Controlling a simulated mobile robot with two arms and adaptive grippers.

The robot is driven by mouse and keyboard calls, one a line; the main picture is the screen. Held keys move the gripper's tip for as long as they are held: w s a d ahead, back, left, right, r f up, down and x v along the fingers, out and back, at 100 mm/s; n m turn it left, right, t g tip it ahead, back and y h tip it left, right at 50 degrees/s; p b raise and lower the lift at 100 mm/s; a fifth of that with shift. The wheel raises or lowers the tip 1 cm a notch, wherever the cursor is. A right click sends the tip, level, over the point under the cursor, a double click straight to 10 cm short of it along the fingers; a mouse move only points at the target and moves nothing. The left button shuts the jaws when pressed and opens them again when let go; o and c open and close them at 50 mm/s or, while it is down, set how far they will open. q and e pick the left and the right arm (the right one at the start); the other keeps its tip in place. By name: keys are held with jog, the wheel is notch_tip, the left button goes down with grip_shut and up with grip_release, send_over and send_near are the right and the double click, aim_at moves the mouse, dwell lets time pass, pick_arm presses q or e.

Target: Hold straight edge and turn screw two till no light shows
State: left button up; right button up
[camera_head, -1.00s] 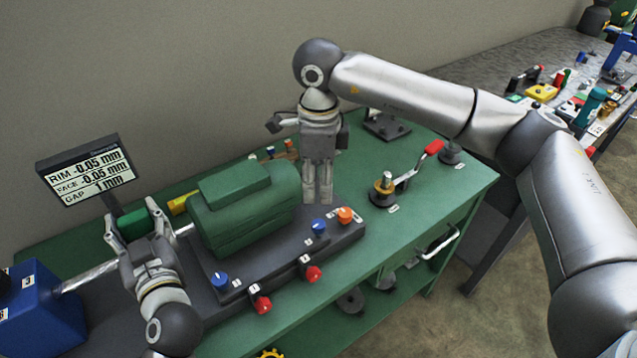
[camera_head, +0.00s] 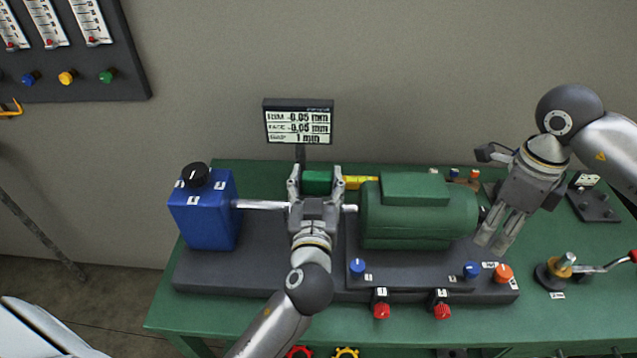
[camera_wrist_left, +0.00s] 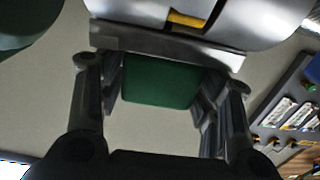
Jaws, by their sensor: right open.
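My left gripper (camera_head: 316,180) has its fingers on both sides of a green block (camera_head: 317,183), which fills the space between them in the left wrist view (camera_wrist_left: 160,82). I take this block to be the straight edge's grip; its lower edge is hidden. It is over the silver shaft (camera_head: 262,204) between a blue box and a green motor. Red knobs (camera_head: 381,310) and (camera_head: 442,312), blue knobs (camera_head: 357,267) and (camera_head: 471,269), and an orange knob (camera_head: 503,273) are along the dark base; their labels are hard to read. My right gripper (camera_head: 495,240) is open and empty, right of the motor, above the orange knob.
The display (camera_head: 299,124) reads rim -0.05, face -0.05 and gap 1 mm. The blue box (camera_head: 205,212) and green motor (camera_head: 418,212) stand on the dark base (camera_head: 265,275). A red-handled crank (camera_head: 588,268) is at the right. Green bench (camera_head: 570,325) is bare at front right.

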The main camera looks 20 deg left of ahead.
pick_arm(q)
jog(key=shift+o, duration=1.4)
jog(key=v, duration=1.2)
jog(key=shift+s, duration=0.1)
